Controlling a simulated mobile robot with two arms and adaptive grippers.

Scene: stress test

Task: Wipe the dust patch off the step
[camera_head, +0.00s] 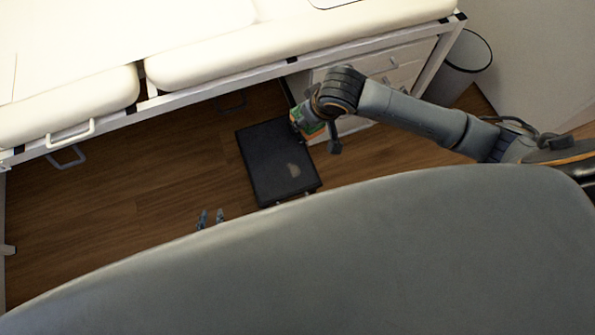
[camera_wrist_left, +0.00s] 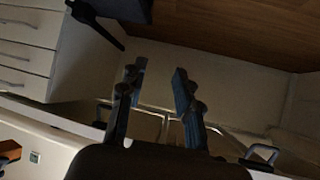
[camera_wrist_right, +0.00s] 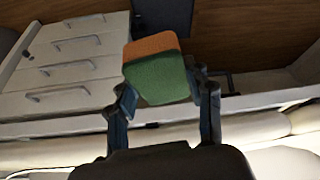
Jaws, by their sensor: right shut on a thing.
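The black step (camera_head: 262,165) stands on the wooden floor, with a pale dust patch (camera_head: 293,170) on its right part. My right gripper (camera_head: 307,122) is shut on a green and orange sponge (camera_wrist_right: 158,82), near the far right edge of the step and apart from the dust patch in the picture. I cannot tell whether the sponge touches the step. The step's dark top also shows in the right wrist view (camera_wrist_right: 163,16). My left gripper (camera_head: 210,218) is open and empty over the floor, left of the step; its spread fingers show in the left wrist view (camera_wrist_left: 158,74).
A cream padded couch (camera_head: 290,50) on a white frame runs along the back above the step. White drawers (camera_head: 385,65) stand under its right end, with a grey bin (camera_head: 465,62) beyond. Floor (camera_head: 150,185) left of the step is clear. My own grey body hides the foreground.

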